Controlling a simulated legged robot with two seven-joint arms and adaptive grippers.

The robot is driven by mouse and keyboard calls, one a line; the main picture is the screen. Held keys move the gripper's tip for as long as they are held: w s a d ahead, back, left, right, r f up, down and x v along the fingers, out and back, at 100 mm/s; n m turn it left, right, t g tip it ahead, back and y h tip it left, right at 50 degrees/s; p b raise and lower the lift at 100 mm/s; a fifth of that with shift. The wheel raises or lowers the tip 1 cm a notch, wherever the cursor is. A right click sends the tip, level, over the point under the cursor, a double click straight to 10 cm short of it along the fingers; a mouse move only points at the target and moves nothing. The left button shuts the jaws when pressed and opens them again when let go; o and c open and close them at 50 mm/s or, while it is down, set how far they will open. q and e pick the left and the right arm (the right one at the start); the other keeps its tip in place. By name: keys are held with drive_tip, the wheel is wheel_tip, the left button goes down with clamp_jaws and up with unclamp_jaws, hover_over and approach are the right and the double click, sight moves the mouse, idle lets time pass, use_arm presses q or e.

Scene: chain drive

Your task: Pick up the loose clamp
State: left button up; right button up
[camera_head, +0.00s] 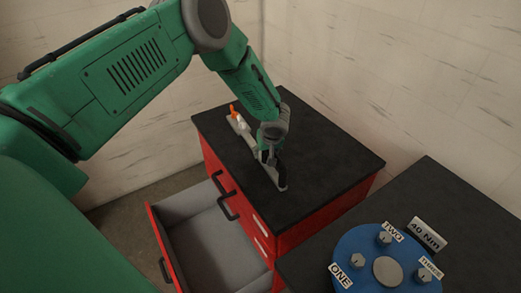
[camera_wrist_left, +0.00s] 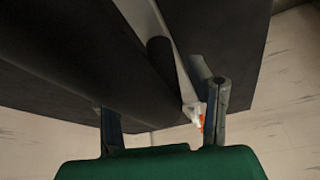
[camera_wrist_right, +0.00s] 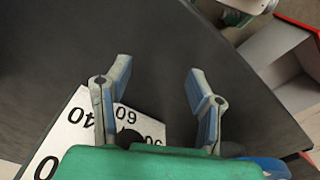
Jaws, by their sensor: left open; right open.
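The loose clamp (camera_head: 241,124) is a long light-grey bar with an orange-tipped handle, lying on the black top of the red cabinet. My left gripper (camera_head: 271,157) points down over the middle of the bar and hides part of it. In the left wrist view the left gripper (camera_wrist_left: 163,112) is open, and the clamp (camera_wrist_left: 177,52) shows as a pale bar beside the right finger, its orange part partly behind that finger. I cannot tell whether finger and bar touch. My right gripper (camera_wrist_right: 157,75) is open and empty above a dark surface; it is out of the head view.
The red cabinet (camera_head: 222,170) has an open, empty-looking grey drawer (camera_head: 205,240). On the black table at lower right stands a blue disc (camera_head: 352,245) with bolts and labels, beside a "40 Nm" plate (camera_head: 427,234). White numbered plates (camera_wrist_right: 75,125) lie below my right gripper.

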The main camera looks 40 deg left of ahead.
use_arm(q)
drive_tip(key=shift+w+a+f, duration=0.1)
drive_tip(key=shift+a+f, duration=0.1)
drive_tip(key=shift+a, duration=0.25)
drive_tip(key=shift+c, duration=0.8)
drive_tip(key=shift+r, duration=0.1)
clamp_jaws()
drive_tip(key=shift+d+r, duration=0.1)
drive_tip(key=shift+d, duration=0.35)
drive_tip(key=shift+r, duration=0.3)
drive_tip(key=r, duration=0.8)
drive_tip(key=shift+a+r+p, duration=0.1)
drive_tip(key=shift+a+p, duration=0.15)
drive_tip(key=shift+p, duration=0.1)
drive_tip(key=shift+d+r, duration=0.2)
drive_tip(key=shift+r, duration=0.35)
drive_tip(key=o, duration=0.9)
unclamp_jaws()
drive_tip(key=shift+a, duration=0.15)
